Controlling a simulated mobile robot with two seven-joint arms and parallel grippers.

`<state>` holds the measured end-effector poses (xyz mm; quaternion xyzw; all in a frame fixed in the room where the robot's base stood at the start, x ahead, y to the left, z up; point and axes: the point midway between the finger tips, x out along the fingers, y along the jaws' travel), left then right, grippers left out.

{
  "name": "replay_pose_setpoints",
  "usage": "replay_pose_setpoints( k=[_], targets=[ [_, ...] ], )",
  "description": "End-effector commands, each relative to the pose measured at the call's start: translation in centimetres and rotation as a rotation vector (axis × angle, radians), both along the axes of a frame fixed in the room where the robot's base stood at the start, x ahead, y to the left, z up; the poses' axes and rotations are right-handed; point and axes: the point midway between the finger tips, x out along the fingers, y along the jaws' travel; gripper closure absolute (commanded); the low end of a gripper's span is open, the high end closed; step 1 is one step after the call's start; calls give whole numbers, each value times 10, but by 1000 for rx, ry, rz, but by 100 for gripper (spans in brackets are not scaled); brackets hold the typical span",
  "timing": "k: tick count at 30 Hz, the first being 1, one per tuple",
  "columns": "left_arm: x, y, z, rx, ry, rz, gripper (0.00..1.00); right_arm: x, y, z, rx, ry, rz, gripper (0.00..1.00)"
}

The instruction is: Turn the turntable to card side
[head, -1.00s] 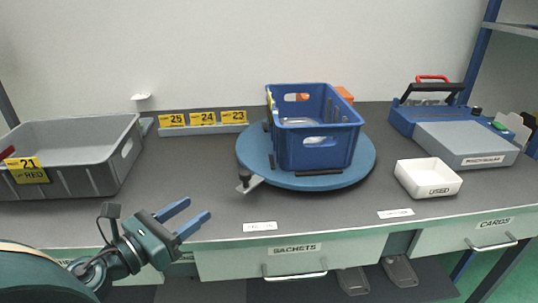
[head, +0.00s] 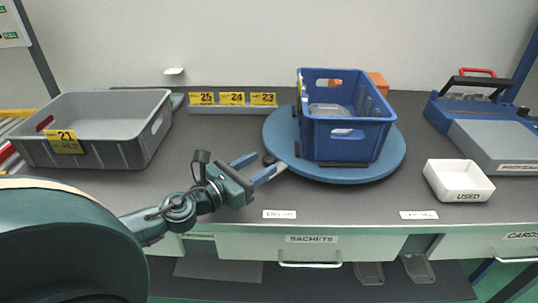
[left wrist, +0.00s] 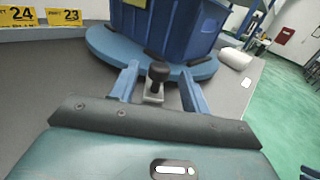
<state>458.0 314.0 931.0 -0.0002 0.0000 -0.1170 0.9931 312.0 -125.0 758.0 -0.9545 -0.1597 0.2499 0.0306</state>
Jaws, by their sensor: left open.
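The round blue turntable (head: 392,165) lies on the grey bench and bears a blue crate (head: 345,138). It also shows in the left wrist view (left wrist: 105,44). A light metal tab with a dark upright knob (left wrist: 158,72) sticks out from its near-left rim. My left gripper (head: 262,168) is open at the left of the turntable. In the left wrist view its two blue fingers (left wrist: 160,84) stand on either side of the knob. I cannot tell whether they touch it. My right gripper is not in view.
A grey crate (head: 104,150) labelled 21 stands at the left. A white "USED" tray (head: 458,186) and a blue-grey machine (head: 490,140) are at the right. Yellow number cards (head: 232,99) stand at the back. The bench front between is clear.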

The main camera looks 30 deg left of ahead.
Motion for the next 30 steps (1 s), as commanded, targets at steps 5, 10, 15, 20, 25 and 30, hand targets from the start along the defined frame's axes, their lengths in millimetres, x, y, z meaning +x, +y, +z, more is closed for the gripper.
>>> replay_pose_setpoints(
  k=[5,10,15,20,25,30],
  targets=[
    [21,-4,3,1,-3,1,53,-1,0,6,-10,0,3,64],
    [32,-7,1,0,-1,1,53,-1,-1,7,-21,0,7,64],
    [36,-9,0,0,0,0,53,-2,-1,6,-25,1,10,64],
    [36,-9,0,0,1,0,53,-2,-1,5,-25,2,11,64],
    [36,-9,0,0,1,0,62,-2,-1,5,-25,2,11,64],
    [36,-9,0,0,1,-1,75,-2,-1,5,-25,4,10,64]
  ],
)
